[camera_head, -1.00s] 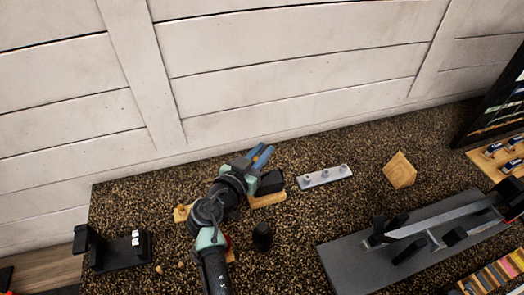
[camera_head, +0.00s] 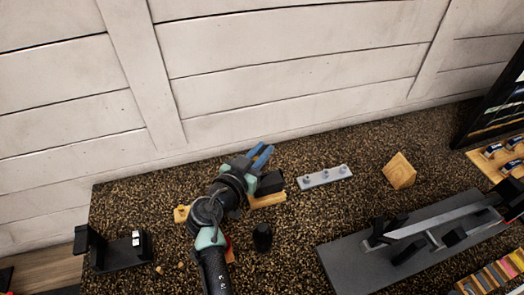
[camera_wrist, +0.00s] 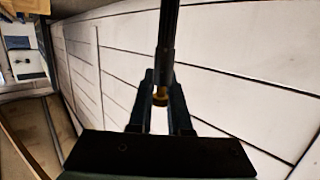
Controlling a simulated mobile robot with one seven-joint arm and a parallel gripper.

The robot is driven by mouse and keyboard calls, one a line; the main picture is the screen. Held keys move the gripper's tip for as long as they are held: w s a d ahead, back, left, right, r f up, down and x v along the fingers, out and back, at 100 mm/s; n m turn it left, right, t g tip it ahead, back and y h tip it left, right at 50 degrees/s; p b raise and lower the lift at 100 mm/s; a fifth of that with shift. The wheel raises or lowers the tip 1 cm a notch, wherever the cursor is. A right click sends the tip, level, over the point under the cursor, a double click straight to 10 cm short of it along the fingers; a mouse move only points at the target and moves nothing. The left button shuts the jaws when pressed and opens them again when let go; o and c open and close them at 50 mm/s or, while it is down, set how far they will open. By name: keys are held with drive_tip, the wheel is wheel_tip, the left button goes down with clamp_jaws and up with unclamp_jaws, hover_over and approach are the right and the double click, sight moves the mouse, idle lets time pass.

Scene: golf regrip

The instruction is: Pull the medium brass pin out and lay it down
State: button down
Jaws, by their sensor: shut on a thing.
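My gripper (camera_head: 262,156) is raised over the back of the speckled worktop, its two blue fingers pointing up and to the right, close in front of the pale wall. In the wrist view, my gripper (camera_wrist: 162,98) is shut on a small brass pin (camera_wrist: 160,95), which shows as a gold-coloured end between the fingers.
A grey plate (camera_head: 324,177) with three pegs lies right of my gripper. A wooden wedge (camera_head: 399,171) stands further right. A dark long fixture (camera_head: 350,272) fills the front right. A black cup (camera_head: 262,237) stands near my arm. Worktop between plate and wedge is clear.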

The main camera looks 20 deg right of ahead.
drive_tip(key=shift+r+p, duration=1)
drive_tip(key=shift+r, duration=1.05)
